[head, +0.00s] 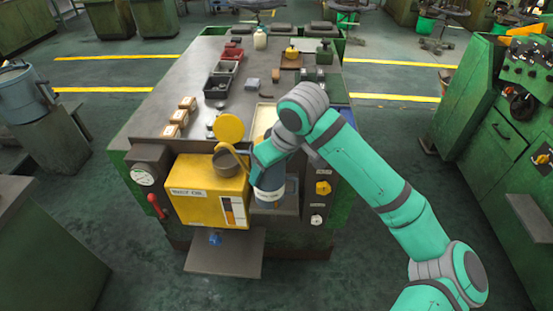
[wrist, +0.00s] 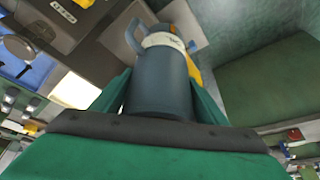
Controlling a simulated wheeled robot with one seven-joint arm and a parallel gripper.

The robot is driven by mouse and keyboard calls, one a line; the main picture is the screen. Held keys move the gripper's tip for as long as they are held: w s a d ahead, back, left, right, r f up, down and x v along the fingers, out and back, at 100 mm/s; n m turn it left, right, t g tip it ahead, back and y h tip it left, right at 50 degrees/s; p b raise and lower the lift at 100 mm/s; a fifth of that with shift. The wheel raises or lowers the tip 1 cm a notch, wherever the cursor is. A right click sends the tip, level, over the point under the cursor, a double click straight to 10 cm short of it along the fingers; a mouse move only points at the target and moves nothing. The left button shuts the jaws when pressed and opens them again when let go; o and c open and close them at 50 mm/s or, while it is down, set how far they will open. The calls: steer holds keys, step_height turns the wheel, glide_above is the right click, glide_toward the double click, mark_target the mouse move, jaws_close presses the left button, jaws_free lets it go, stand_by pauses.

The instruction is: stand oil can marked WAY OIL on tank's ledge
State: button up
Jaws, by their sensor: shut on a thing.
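My gripper (head: 266,160) is shut on a dark blue-grey can (head: 269,189), in front of the bench and just right of the yellow tank. In the wrist view the can (wrist: 158,85) sits between the green fingers, with a pale band near its far end. Its lettering cannot be read. The yellow tank (head: 190,198) has a label, a sight gauge and a blue tap (head: 215,239). A flat grey ledge (head: 225,256) juts out below the tank and looks bare. Whether the can touches the small recess behind it cannot be told.
The bench top (head: 185,85) holds trays, small boxes and bottles. A round yellow lid (head: 229,127) and a dark cup (head: 225,163) are at the tank's top. A red lever (head: 156,206) is left of the tank. A green machine (head: 500,130) stands right; floor in front is clear.

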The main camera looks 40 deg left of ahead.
steer(key=shift+w, duration=0.4)
steer(key=shift+w+a, duration=0.2)
steer(key=shift+w, duration=0.1)
steer(key=shift+w+a+f, duration=0.25)
steer(key=shift+w+a, duration=0.2)
steer(key=shift+a, duration=0.35)
steer(key=shift+w+a, duration=0.25)
steer(key=shift+w, duration=0.05)
steer(key=w+a+f, duration=0.3)
steer(key=w+f, duration=0.2)
steer(key=f, duration=0.2)
steer(key=shift+w, duration=0.25)
steer(key=shift+f, duration=0.65)
steer(key=o, duration=1.6)
